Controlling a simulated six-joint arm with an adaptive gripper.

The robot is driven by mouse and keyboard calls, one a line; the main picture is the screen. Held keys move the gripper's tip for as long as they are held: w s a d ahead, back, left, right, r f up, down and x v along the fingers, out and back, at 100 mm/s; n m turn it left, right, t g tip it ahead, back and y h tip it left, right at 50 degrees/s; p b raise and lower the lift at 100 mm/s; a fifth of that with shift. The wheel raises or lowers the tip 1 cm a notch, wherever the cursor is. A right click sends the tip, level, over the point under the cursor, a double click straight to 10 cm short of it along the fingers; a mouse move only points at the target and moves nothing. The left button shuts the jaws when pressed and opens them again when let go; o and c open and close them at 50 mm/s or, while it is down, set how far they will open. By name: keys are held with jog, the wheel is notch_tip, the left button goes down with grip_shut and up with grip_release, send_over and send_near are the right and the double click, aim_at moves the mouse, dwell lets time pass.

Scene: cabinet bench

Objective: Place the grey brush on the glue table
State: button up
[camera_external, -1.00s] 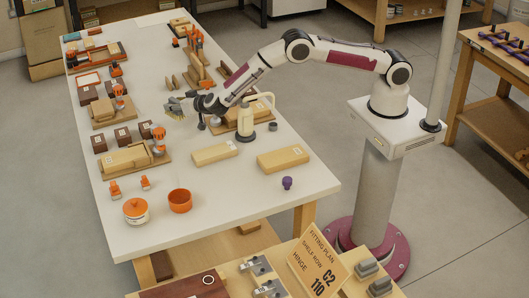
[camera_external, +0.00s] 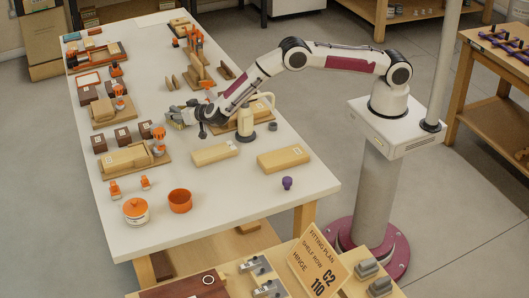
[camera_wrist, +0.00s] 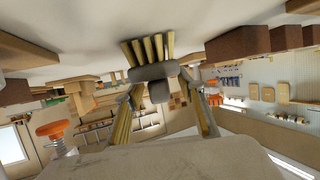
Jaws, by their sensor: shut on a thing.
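The grey brush (camera_wrist: 152,73) has a grey body and pale yellow bristles. In the wrist view it sits between the fingertips of my gripper (camera_wrist: 158,90), bristles pointing at the white surface. In the external view my gripper (camera_external: 181,116) is shut on the brush (camera_external: 173,121), low over the middle of the long white-topped table (camera_external: 235,190). I cannot tell whether the bristles touch the top. No label shows which table is the glue table.
A cream jug-like bottle (camera_external: 245,122) stands right of my gripper. Dark blocks (camera_external: 122,136) and a wooden board with an orange-topped tool (camera_external: 159,138) lie to the left. Wooden blocks (camera_external: 214,154) lie in front.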

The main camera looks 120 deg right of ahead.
jog(key=shift+f, duration=0.1)
jog(key=o, duration=1.2)
jog(key=shift+s+a+r, duration=0.1)
jog(key=shift+a+r, duration=0.15)
jog(key=shift+v, duration=5.75)
jog(key=shift+f, duration=0.1)
